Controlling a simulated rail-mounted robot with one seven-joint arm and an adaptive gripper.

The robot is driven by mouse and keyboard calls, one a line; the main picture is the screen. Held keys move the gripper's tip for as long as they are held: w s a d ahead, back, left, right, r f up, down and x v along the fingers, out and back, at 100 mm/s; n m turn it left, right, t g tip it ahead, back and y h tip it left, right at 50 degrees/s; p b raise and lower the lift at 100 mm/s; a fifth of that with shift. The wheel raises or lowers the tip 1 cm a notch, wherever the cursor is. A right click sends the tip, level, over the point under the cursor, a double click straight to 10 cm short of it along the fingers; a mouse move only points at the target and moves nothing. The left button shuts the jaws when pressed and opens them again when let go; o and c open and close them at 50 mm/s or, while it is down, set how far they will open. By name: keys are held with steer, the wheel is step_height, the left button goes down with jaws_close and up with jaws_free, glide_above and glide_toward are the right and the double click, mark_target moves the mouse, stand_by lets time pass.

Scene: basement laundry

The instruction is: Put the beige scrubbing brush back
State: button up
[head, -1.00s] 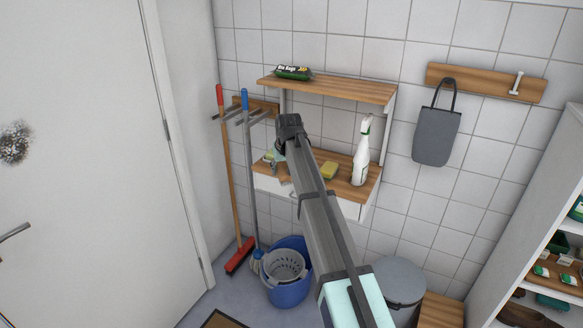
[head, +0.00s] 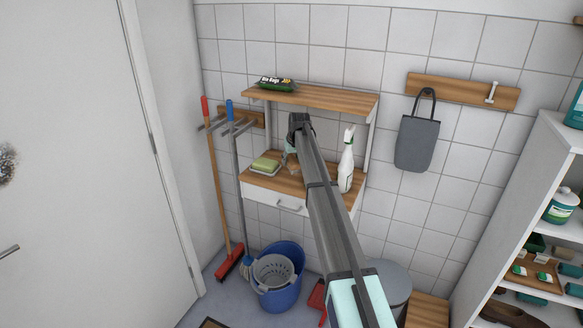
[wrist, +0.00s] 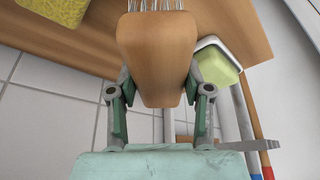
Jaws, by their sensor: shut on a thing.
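The beige scrubbing brush (wrist: 157,60) is between the two fingers of my gripper (wrist: 158,88) in the wrist view. Its smooth, wide back faces the camera, and pale bristles show at the top edge. My gripper is shut on it. In the head view my gripper (head: 291,148) is over the lower wooden shelf (head: 262,179), below the upper shelf, mostly hidden behind my own arm. Whether the brush touches the shelf cannot be told.
A green soap in a white dish (head: 265,165) lies left of my gripper. A white spray bottle (head: 346,162) stands to the right. A yellow sponge (wrist: 52,8) shows in the wrist view. The upper shelf (head: 330,99) holds bin bags (head: 275,84). Brooms hang left; a blue bucket (head: 282,293) stands below.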

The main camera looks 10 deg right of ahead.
mark_target(293, 160)
steer(key=shift+w+d+f+p, duration=0.1)
steer(key=shift+f+p, duration=0.85)
steer(key=shift+f, duration=1.55)
steer(key=shift+f, duration=0.15)
steer(key=o, duration=1)
steer(key=b+v, duration=0.2)
steer(key=v, duration=1)
steer(key=shift+b, duration=0.3)
